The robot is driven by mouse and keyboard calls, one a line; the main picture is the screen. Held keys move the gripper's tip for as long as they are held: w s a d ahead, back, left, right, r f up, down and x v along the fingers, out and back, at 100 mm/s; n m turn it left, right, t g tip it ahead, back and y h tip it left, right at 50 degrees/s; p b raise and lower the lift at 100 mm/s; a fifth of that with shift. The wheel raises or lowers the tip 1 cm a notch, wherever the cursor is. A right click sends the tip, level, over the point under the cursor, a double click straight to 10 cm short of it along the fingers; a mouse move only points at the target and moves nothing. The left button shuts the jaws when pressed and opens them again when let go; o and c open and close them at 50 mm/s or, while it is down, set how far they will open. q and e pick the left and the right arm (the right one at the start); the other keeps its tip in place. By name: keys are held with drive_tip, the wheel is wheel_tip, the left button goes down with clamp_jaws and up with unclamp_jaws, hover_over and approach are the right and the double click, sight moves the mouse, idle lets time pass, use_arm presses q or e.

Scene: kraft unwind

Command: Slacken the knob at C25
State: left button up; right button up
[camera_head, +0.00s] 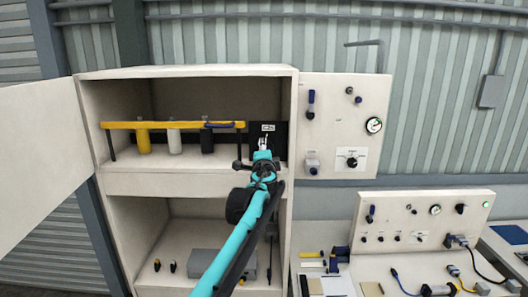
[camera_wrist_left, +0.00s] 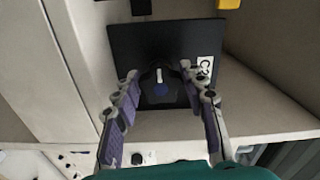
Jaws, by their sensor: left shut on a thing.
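A black plate (camera_head: 281,131) with a white label stands at the right end of the cabinet's upper shelf. In the left wrist view, the plate (camera_wrist_left: 125,45) carries a label (camera_wrist_left: 205,68) that reads C2 and a partly hidden character. A dark round knob (camera_wrist_left: 160,76) with a white pointer mark and a blue patch sits on the plate. My left gripper (camera_head: 263,143) reaches the plate from the front. In the wrist view its fingertips (camera_wrist_left: 162,80) are on either side of the knob, shut on it. In the head view the gripper hides the knob. My right gripper is not in view.
A yellow bar (camera_head: 175,125) with yellow, white and black cylinders stands left of the plate on the shelf. The cabinet door (camera_head: 40,155) is open at the left. A panel (camera_head: 340,100) with a gauge and knobs is right of the cabinet. A workbench is at lower right.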

use_arm(q)
drive_tip(key=o, duration=0.9)
drive_tip(key=shift+o, duration=1.3)
drive_tip(key=shift+d, duration=0.1)
drive_tip(key=shift+w+d+f, duration=0.1)
drive_tip(key=shift+w, duration=0.05)
drive_tip(key=s, duration=1.2)
